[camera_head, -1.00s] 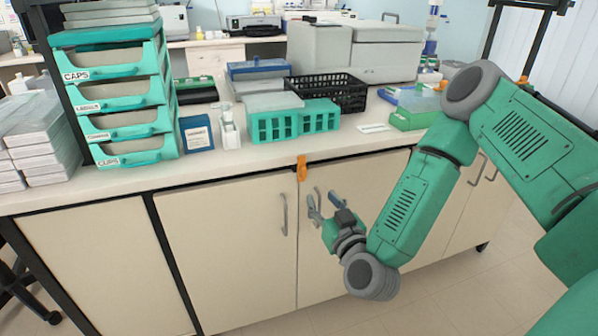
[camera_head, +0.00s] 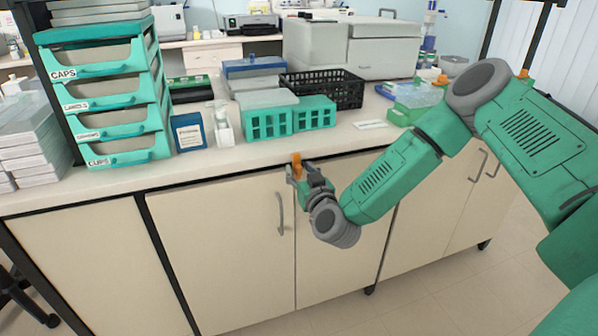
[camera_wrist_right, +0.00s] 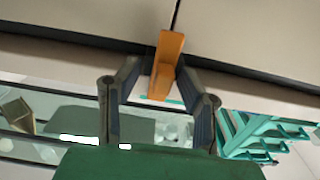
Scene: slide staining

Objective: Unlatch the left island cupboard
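The island cupboard's left door (camera_head: 225,250) and the door to its right (camera_head: 345,255) are closed, meeting at a thin seam. An orange latch (camera_head: 297,160) sits at the top of this seam, under the counter edge; it also shows in the right wrist view (camera_wrist_right: 167,62). My right gripper (camera_head: 300,173) is at the latch, partly covering its lower part. In the right wrist view my right gripper (camera_wrist_right: 157,68) is open, with the latch between its fingertips. The right finger looks very close to it; I cannot tell whether it touches. My left gripper is out of view.
A grey handle (camera_head: 280,213) is on the left door. The counter (camera_head: 240,160) above holds teal drawers (camera_head: 125,150), a teal rack (camera_head: 268,124), a black basket (camera_head: 335,92) and a green tray (camera_head: 405,115). Floor in front of the cupboard is clear.

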